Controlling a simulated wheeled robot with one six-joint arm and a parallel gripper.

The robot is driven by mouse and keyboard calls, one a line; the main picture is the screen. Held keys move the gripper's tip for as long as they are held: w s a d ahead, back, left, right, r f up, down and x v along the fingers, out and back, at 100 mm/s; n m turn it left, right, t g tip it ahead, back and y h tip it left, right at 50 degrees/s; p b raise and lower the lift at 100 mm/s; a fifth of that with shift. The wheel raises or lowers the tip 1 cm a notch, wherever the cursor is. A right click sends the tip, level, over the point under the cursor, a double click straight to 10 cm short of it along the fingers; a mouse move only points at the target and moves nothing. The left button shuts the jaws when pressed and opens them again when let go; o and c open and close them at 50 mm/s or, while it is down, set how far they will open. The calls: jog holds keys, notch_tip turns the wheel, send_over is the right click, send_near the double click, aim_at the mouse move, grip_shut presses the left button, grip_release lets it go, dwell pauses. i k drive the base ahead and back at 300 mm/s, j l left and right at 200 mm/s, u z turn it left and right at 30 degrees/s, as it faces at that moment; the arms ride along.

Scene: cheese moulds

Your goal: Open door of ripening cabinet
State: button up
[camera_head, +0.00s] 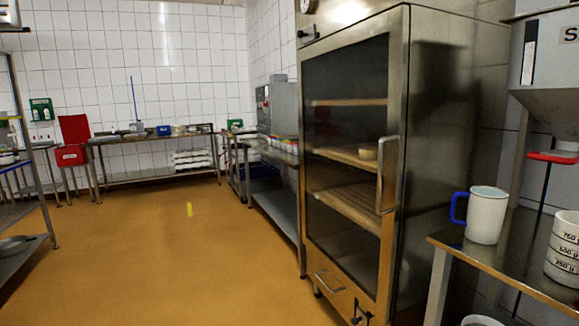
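The ripening cabinet (450,120) stands right of the middle, a tall steel box with a dark glass door (345,85) facing left. The door looks shut. A vertical steel handle (387,175) is on the door's right edge. My gripper does not show in this view.
A steel table (510,265) with a white jug (487,215) and a measuring cup (565,250) stands at the right, close to the cabinet. A steel rack (25,190) is at the left. The orange floor (170,250) before the cabinet is clear. Tables line the back wall.

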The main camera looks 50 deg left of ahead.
aim_at(396, 22)
jog(key=u, duration=1.25)
